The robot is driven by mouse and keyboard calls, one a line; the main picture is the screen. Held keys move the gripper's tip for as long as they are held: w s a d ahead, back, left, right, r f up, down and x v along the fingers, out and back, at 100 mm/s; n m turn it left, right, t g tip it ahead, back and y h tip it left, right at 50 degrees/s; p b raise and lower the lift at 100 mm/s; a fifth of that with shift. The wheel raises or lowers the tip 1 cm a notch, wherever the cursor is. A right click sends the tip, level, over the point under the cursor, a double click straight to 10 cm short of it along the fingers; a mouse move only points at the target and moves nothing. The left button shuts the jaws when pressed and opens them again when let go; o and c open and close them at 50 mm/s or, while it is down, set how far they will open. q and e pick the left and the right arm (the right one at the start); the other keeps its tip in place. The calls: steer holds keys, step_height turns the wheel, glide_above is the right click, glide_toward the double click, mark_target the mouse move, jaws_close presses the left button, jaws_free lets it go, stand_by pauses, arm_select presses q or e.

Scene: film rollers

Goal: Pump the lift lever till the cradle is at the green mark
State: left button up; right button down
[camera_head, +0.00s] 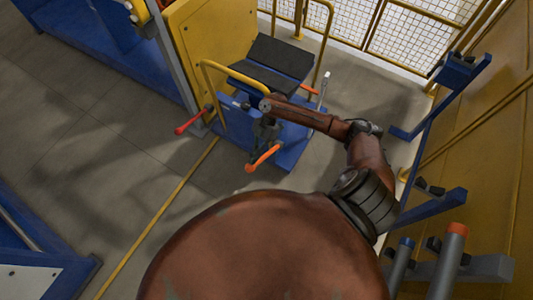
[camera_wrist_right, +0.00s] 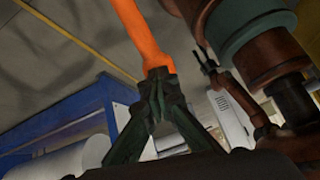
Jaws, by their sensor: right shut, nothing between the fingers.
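The lift lever (camera_head: 263,157) has an orange handle at the front of the blue lift base (camera_head: 290,152). My right gripper (camera_head: 264,138) is low beside this handle in the head view. In the right wrist view its dark green fingers (camera_wrist_right: 157,78) are shut, with the orange lever (camera_wrist_right: 140,35) right at their tips; whether they touch cannot be told. The black V-shaped cradle (camera_head: 273,66) is empty behind my wrist. A pale upright post (camera_head: 324,88) stands right of it. I cannot make out a green mark. A small dark two-pronged end (camera_wrist_right: 208,62), perhaps my left gripper, shows in the right wrist view.
A red-handled lever (camera_head: 193,121) sticks out left of the lift. A yellow cabinet (camera_head: 212,45) and curved yellow rails stand around it. A blue rack (camera_head: 445,95) with rollers (camera_head: 448,262) is at right. The floor at left is clear.

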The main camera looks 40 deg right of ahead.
steer(key=shift+d+f+b+x, duration=0.15)
steer(key=shift+b+x, duration=0.4)
steer(key=shift+x, duration=1.25)
steer(key=shift+d+f+b+x, duration=0.1)
steer(key=shift+b+x, duration=0.4)
steer(key=shift+x, duration=1.25)
step_height(320, 180, down, 6)
steer(key=s+a+b, duration=0.1)
steer(key=a+b, duration=0.1)
steer(key=b, duration=0.1)
steer(key=shift+a+r, duration=0.2)
steer(key=shift+a, duration=0.15)
